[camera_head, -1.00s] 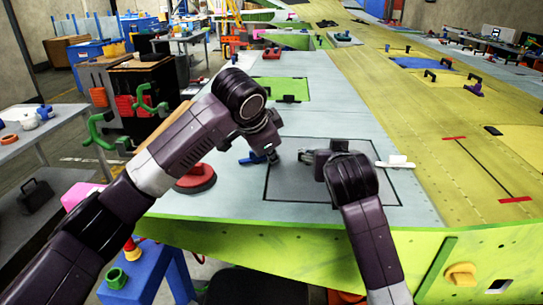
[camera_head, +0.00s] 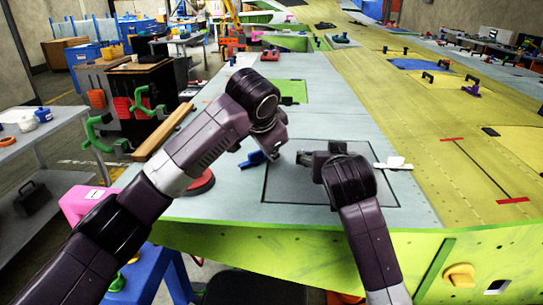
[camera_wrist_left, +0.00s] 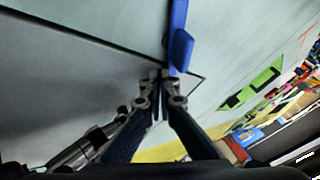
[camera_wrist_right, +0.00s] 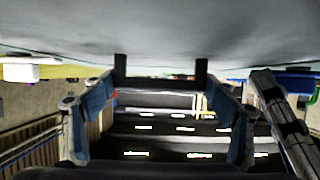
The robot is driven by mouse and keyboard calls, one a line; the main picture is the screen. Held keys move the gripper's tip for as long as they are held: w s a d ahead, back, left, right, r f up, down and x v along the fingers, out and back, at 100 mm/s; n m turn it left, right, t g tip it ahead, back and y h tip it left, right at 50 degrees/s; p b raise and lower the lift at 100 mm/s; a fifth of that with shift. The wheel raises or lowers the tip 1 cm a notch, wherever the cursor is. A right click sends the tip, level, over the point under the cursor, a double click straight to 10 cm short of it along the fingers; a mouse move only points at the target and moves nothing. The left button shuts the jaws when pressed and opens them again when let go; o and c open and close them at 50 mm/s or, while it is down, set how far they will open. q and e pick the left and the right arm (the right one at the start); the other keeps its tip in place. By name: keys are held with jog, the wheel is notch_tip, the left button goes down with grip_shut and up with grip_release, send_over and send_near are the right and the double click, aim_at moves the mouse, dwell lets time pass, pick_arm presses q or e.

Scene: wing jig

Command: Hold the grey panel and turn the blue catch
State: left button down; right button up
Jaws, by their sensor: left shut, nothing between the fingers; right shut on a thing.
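The grey panel (camera_head: 290,185) lies in the pale wing skin, outlined by a dark seam. The blue catch (camera_head: 252,159) is at its upper left edge; it also shows in the left wrist view (camera_wrist_left: 180,48). My left gripper (camera_head: 272,155) is shut and empty right beside the catch; its fingertips (camera_wrist_left: 160,78) look close to the catch's end, but I cannot tell whether they touch. My right gripper (camera_head: 304,158) is shut on the panel's black handle (camera_wrist_right: 160,82), mostly hidden by the gripper in the head view. The panel fills the top of the right wrist view.
A white catch (camera_head: 393,163) sits at the panel's right edge. A red round tool (camera_head: 200,182) lies left of the panel, partly behind my left arm. A green panel (camera_head: 291,91) lies farther back.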

pick_arm(q)
jog(key=shift+w+n+y, duration=0.4)
jog(key=shift+w+n, duration=0.2)
jog(key=shift+n, duration=0.1)
jog(key=shift+w+a, duration=0.4)
jog(key=shift+w, duration=0.3)
jog(key=shift+w+a, duration=0.15)
jog(key=shift+w, duration=0.1)
dwell(1.4)
jog(key=shift+s+a, duration=0.1)
jog(key=shift+s+a, duration=0.3)
jog(key=shift+s, duration=0.3)
jog(key=d, duration=0.4)
jog(key=shift+d, duration=0.3)
jog(key=s+d+r, duration=0.4)
jog(key=r, duration=0.4)
pick_arm(e)
jog(key=o, duration=1.7)
jog(key=shift+c, duration=0.2)
